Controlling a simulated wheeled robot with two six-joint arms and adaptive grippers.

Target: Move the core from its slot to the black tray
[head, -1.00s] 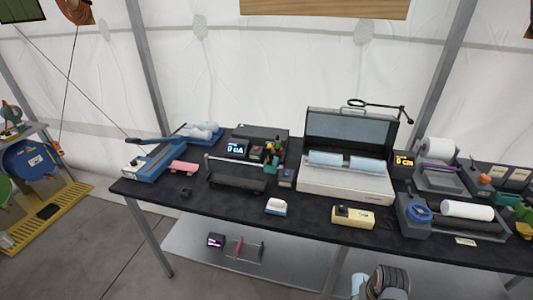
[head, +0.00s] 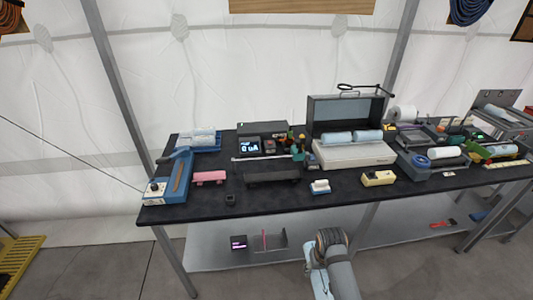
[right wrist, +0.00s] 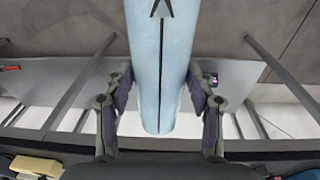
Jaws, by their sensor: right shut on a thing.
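My right gripper (head: 328,240) hangs in front of the table in the head view. It is shut on a light blue core (head: 318,282), which extends below it. In the right wrist view the core (right wrist: 178,60) is a long pale blue cylinder with a dark lengthwise line, gripped between the fingers (right wrist: 160,108). A long black tray (head: 272,181) lies near the front of the table, left of the gripper. A white machine (head: 350,155) with a raised lid holds two more pale blue rolls (head: 338,138). My left gripper is out of view.
The black table (head: 205,208) has a grey lower shelf (head: 340,232). A pink block (head: 209,177), a small white-and-blue item (head: 320,187) and a cream box (head: 377,178) stand near its front edge. A blue-and-grey device (head: 169,180) is at the left end. Floor in front is free.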

